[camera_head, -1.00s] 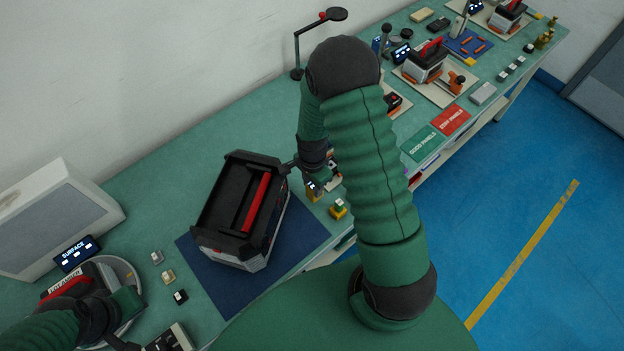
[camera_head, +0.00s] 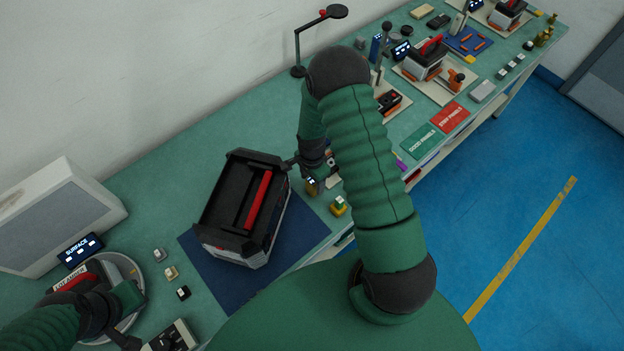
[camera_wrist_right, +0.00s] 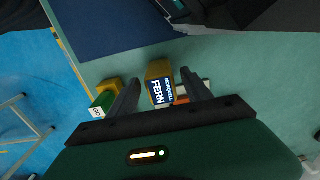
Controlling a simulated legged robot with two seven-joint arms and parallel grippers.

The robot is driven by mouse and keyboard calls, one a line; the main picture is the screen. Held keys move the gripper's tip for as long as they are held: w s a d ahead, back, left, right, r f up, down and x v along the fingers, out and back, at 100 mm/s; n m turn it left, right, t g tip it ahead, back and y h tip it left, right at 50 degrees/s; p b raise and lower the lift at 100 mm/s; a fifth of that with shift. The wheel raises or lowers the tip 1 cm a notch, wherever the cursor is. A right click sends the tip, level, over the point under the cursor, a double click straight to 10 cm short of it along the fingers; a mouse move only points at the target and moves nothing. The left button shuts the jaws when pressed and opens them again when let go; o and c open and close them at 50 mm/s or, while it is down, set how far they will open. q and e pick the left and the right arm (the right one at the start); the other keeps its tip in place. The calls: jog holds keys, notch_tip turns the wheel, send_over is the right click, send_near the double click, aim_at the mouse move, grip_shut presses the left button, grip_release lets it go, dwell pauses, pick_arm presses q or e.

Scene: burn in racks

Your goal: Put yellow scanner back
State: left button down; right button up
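The yellow scanner (camera_wrist_right: 158,72), with a dark blue screen reading FERN, is between the two fingers of my right gripper (camera_wrist_right: 160,77) in the right wrist view. The fingers are apart, with a gap visible beside the scanner; I cannot tell whether either touches it. In the head view the scanner (camera_head: 311,187) is small and stands at the bench's front part, right of the black tool case.
A black case with a red handle (camera_head: 232,205) sits on a dark blue mat (camera_head: 215,285). A yellow and green block (camera_head: 338,206) is near the scanner at the bench edge; it also shows in the wrist view (camera_wrist_right: 105,97). Green and red panels (camera_head: 420,141) lie further right.

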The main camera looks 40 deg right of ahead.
jog(key=shift+r, duration=0.1)
jog(key=shift+r, duration=0.3)
notch_tip(320, 180, up, 12)
jog(key=b, duration=0.2)
jog(key=s+a+r+n+t, duration=0.1)
jog(key=s+a+r+n, duration=0.3)
jog(key=a+n, duration=0.4)
jog(key=s+a+r+n+t, duration=0.2)
jog(key=s+a+r+n, duration=0.2)
jog(key=a+n, duration=0.45)
jog(key=shift+n, duration=0.75)
jog(key=d+f+b, duration=0.1)
jog(key=f+b, duration=0.1)
jog(key=d+f+b, duration=0.1)
jog(key=shift+w+d+f, duration=0.25)
jog(key=shift+w+d, duration=0.05)
jog(key=shift+a, duration=0.3)
